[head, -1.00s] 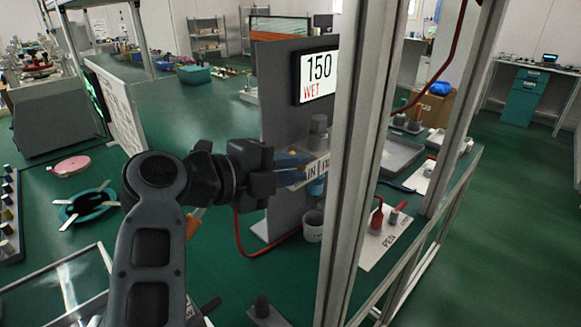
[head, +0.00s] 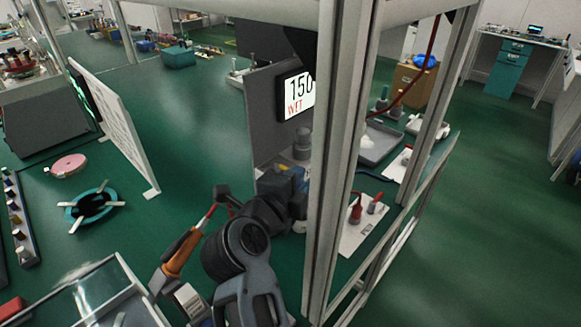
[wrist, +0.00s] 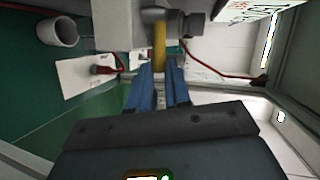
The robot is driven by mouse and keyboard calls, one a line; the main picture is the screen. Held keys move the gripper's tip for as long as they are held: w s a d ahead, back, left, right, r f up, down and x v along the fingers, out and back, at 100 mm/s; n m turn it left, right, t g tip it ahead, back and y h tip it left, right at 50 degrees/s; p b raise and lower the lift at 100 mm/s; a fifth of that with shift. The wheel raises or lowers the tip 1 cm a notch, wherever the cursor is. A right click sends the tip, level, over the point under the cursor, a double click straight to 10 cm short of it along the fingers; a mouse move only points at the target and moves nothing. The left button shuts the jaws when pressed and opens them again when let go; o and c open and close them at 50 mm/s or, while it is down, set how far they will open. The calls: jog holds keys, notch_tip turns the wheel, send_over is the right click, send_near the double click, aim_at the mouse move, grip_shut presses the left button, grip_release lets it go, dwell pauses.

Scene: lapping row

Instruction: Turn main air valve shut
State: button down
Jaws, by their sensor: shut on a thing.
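The valve handle is a yellow lever (wrist: 159,42) on a grey valve body (wrist: 185,24), at the top middle of the wrist view. My gripper (wrist: 160,78) has its two blue fingers on either side of the lever's near end and is shut on it. In the head view my gripper (head: 292,183) is at the foot of the grey panel (head: 275,130), just left of the metal post. How far the lever is turned cannot be told.
An upright metal post (head: 340,150) stands close on my gripper's right. A display (head: 296,94) reading 150 WET is above. A white cup (wrist: 58,30) and a white card (wrist: 88,76) with a red-handled tool are nearby. An orange-handled tool (head: 184,250) is left of my arm.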

jog(key=shift+d+f, duration=0.1)
dwell(0.3)
jog(key=c, duration=1.1)
grip_release()
jog(key=shift+b+v, duration=0.55)
jog(key=shift+v, duration=3.35)
jog(key=shift+d, duration=0.1)
